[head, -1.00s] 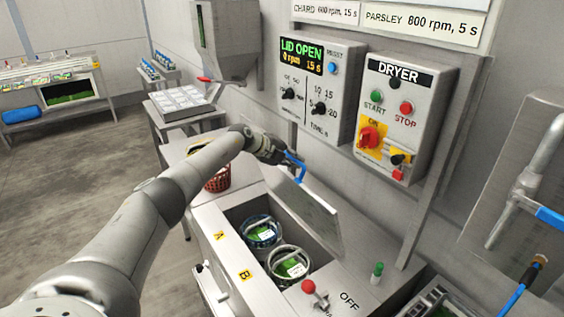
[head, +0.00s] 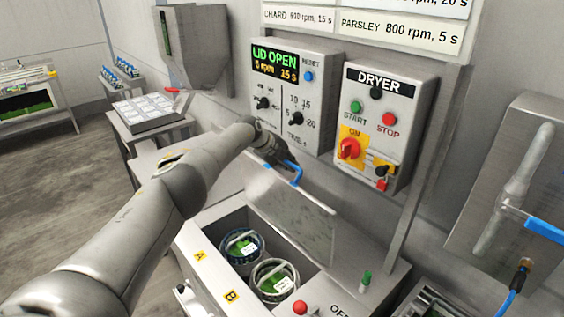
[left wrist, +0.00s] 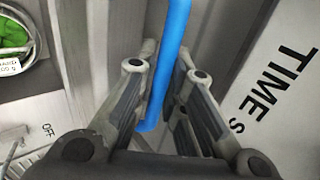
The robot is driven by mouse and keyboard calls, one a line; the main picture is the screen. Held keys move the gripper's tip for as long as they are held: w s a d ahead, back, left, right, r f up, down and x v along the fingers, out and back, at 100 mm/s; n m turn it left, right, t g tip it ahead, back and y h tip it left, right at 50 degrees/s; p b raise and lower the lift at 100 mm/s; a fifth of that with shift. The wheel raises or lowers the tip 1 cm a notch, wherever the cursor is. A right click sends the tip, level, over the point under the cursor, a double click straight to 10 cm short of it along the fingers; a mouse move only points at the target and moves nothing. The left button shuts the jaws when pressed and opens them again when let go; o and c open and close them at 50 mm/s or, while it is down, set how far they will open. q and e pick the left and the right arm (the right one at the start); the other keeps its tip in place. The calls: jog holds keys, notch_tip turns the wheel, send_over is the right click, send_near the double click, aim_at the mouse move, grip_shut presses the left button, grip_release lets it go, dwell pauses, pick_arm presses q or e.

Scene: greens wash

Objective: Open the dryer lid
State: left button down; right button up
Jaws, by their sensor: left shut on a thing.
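The dryer lid (head: 295,220) stands raised and tilted back toward the wall, behind the open dryer well. My left gripper (head: 284,162) is at the lid's upper edge, shut on the blue lid handle (head: 293,170). The handle also shows in the left wrist view (left wrist: 172,60), running between the two fingers. Two round baskets of greens sit in the open well, one by label A (head: 242,245) and one by label B (head: 273,279). The display (head: 274,64) on the control box reads LID OPEN. My right gripper is in neither view now.
The dryer switch box (head: 380,125) with start and stop buttons is on the wall behind the lid. A red-knobbed lever (head: 300,308) and a green-topped post (head: 365,279) are on the front right of the dryer. A tray table (head: 150,112) stands at the back left.

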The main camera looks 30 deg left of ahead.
pick_arm(q)
jog(key=shift+w+d, duration=0.25)
jog(key=shift+w, duration=0.05)
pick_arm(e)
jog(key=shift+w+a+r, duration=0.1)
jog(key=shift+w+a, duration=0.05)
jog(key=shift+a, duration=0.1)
pick_arm(q)
jog(key=shift+f, duration=0.1)
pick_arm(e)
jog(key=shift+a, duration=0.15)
pick_arm(q)
jog(key=c, duration=1.5)
grip_release()
jog(key=shift+w, duration=0.15)
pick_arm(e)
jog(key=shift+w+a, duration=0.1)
pick_arm(q)
jog(key=shift+a+r, duration=0.1)
jog(key=shift+r, duration=0.1)
jog(key=shift+s+a+r, duration=0.2)
jog(key=shift+s+r, duration=0.1)
jog(key=shift+r, duration=0.2)
jog(key=shift+v, duration=5.25)
jog(key=shift+d, duration=0.15)
